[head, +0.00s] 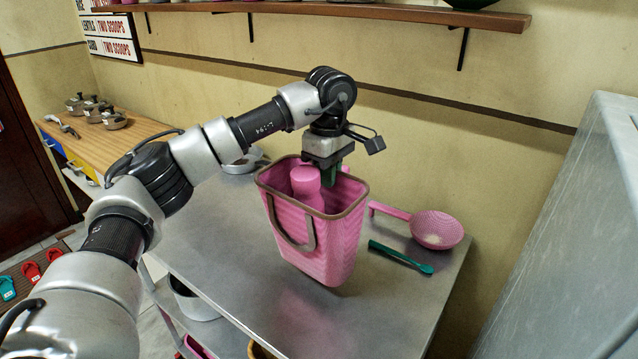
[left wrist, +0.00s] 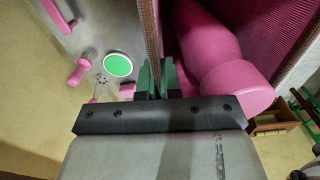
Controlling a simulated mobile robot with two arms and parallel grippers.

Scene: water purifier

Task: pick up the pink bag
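The pink bag (head: 325,240) is a tall ribbed tote with a brown rim and a brown handle, at the metal table. I cannot tell whether its base touches the tabletop. A pink bottle (head: 307,186) stands inside it; the bottle also shows in the left wrist view (left wrist: 215,60). My left gripper (head: 331,174) points down at the bag's back rim. In the left wrist view its green fingers (left wrist: 157,80) are close together, with the brown rim (left wrist: 150,35) between them, and look shut on it. My right gripper is not in view.
A pink strainer (head: 436,230) and a green utensil (head: 400,257) lie right of the bag on the metal table (head: 215,255). A grey appliance (head: 570,240) stands at the right. A wooden shelf (head: 400,12) runs along the wall above. The table's front left is clear.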

